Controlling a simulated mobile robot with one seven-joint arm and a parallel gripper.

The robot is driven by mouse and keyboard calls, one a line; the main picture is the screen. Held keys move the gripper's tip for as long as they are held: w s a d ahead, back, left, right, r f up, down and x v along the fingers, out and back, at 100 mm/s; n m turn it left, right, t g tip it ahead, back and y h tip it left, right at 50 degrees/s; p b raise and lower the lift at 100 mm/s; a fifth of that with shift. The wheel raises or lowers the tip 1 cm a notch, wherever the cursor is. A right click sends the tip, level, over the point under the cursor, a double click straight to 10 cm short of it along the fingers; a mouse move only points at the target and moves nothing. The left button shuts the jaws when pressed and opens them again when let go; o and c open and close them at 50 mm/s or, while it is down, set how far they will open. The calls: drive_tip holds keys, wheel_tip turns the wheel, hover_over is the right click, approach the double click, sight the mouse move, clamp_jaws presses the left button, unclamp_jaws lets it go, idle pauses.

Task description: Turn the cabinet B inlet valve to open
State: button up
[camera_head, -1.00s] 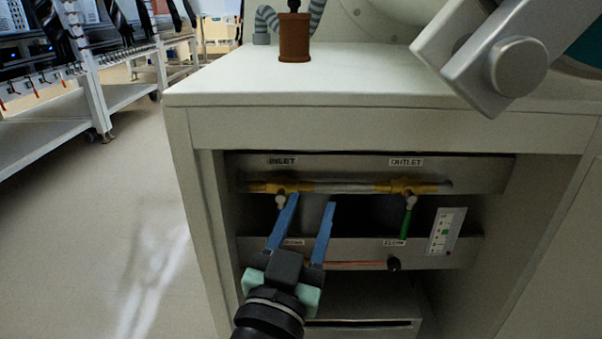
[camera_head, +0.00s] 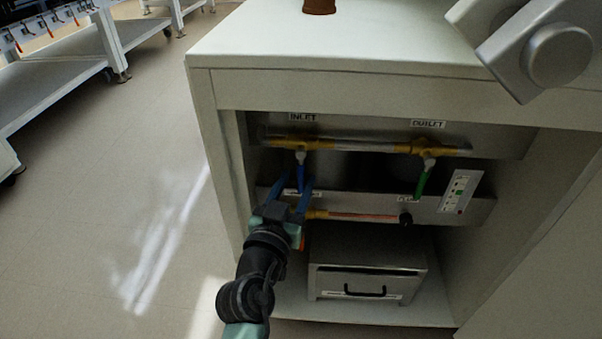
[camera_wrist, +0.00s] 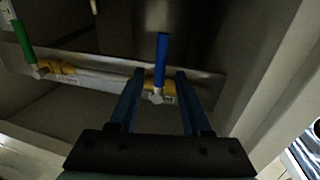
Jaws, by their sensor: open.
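The inlet valve is a yellow brass body (camera_head: 300,143) on a pipe under the INLET label. Its blue lever (camera_head: 300,176) hangs down, across the pipe's line; the lever also shows in the wrist view (camera_wrist: 162,55). My gripper (camera_head: 294,182) is open and empty in front of the lever's lower part. In the wrist view my gripper (camera_wrist: 160,74) has one blue finger on each side of the valve's pale stem (camera_wrist: 157,97), with gaps visible. I cannot tell whether the fingers reach the lever's depth.
The outlet valve's green lever (camera_head: 422,183) hangs down to the right. A lower pipe (camera_head: 355,216) with a black knob (camera_head: 405,219) runs below. A metal box (camera_head: 368,276) stands on the cabinet floor. The cabinet's left side wall (camera_head: 213,160) is close to my gripper.

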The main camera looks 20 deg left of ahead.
sight(300, 175)
drive_tip(key=shift+w+a+b, duration=0.1)
drive_tip(key=shift+w+b, duration=0.2)
drive_tip(key=shift+w, duration=1.5)
drive_tip(key=shift+c, duration=0.3)
clamp_jaws()
